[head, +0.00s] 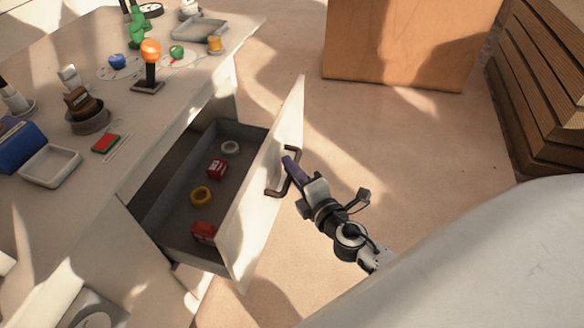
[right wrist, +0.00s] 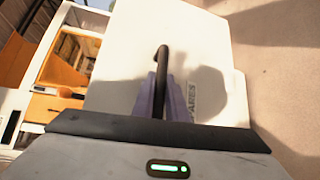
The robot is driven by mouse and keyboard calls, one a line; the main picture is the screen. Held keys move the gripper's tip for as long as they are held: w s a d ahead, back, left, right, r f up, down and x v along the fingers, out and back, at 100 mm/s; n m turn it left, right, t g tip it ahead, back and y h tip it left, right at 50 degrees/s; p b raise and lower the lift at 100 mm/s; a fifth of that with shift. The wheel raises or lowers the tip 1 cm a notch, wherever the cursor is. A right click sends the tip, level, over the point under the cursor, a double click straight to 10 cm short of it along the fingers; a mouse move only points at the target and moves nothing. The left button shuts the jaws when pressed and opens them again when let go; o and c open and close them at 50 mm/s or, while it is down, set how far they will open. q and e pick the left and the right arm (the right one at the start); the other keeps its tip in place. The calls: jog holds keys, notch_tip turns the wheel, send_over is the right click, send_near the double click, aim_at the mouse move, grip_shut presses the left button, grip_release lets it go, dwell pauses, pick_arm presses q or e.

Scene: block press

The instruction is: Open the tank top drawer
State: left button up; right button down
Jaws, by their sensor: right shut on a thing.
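The drawer (head: 262,205) is pulled out from the desk, with its pale front panel facing right in the head view. Inside it lie red items, a yellow ring (head: 201,195) and a grey ring (head: 230,147). Its dark bar handle (head: 270,192) is on the front. My right gripper (head: 290,165) is at the handle and shut on it. In the right wrist view the purple fingers (right wrist: 168,98) close around the dark handle (right wrist: 162,62), in front of the white panel with partly hidden lettering. My left gripper is not in view.
The desk top (head: 130,160) holds an orange ball on a stand (head: 150,52), a green figure (head: 137,28) and a white tray (head: 50,166). A wooden box (head: 410,40) and slatted wood (head: 545,80) stand at the back right. The floor right of the drawer is clear.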

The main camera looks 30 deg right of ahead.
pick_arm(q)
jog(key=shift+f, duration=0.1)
pick_arm(e)
jog(key=c, duration=1.8)
grip_release()
jog(key=shift+o, duration=0.2)
jog(key=shift+s, duration=0.1)
pick_arm(q)
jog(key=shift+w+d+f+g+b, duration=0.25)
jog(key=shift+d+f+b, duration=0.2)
jog(key=shift+b, duration=0.35)
pick_arm(e)
jog(key=s+r, duration=0.1)
jog(key=s, duration=0.9)
jog(key=shift+a+r, duration=0.25)
jog(key=shift+a, duration=0.2)
